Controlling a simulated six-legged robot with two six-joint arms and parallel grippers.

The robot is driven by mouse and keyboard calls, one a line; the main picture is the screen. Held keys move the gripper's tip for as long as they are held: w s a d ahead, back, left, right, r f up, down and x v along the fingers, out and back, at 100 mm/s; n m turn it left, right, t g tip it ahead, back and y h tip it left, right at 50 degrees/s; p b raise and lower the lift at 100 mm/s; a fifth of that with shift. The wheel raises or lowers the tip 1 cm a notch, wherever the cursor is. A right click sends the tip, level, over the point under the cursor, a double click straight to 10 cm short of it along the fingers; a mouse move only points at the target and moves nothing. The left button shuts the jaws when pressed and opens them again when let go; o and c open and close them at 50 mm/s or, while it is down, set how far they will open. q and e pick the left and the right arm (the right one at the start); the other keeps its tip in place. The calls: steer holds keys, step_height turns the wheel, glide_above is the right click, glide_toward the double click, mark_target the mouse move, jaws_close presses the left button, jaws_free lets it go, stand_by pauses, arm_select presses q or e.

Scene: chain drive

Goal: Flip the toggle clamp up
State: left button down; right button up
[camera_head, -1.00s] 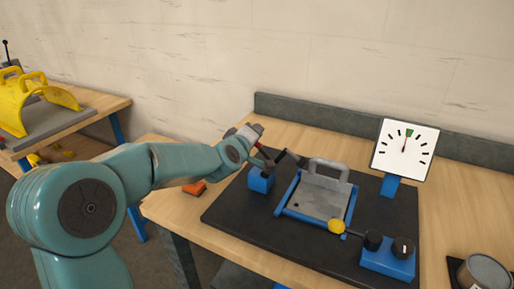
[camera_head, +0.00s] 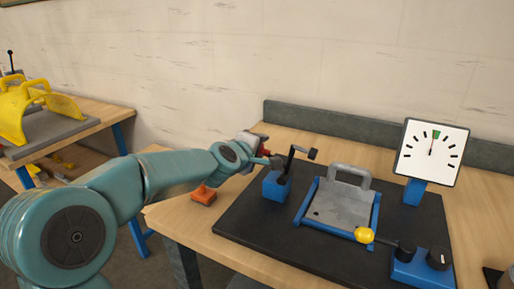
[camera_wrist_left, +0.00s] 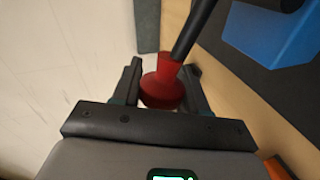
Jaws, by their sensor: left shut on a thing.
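The toggle clamp has a blue base block (camera_head: 275,186) on the left part of the black mat. Its black arm (camera_head: 310,154) stands up from the block, with the padded end raised to the right, clear of the plate. My left gripper (camera_head: 269,157) is at the upper left of the block. In the left wrist view its fingers are shut on the clamp's red handle knob (camera_wrist_left: 163,86), with the dark lever (camera_wrist_left: 192,30) running from it towards the blue block (camera_wrist_left: 270,35). My right gripper is not in view.
A grey plate with a handle (camera_head: 343,205) sits in a blue frame right of the clamp. A yellow-knobbed lever (camera_head: 364,235), a blue control box (camera_head: 420,270) and a dial gauge (camera_head: 432,152) are further right. An orange-red object (camera_head: 203,195) lies at the table's left edge.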

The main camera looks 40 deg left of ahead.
arm_select(q)
steer(key=c, duration=0.7)
jaws_free()
steer(key=shift+f, duration=0.1)
steer(key=p+v, duration=0.3)
steer(key=v, duration=1.3)
steer(key=shift+s+d+p, duration=0.1)
steer(key=shift+s+p, duration=0.05)
steer(key=shift+p, duration=0.2)
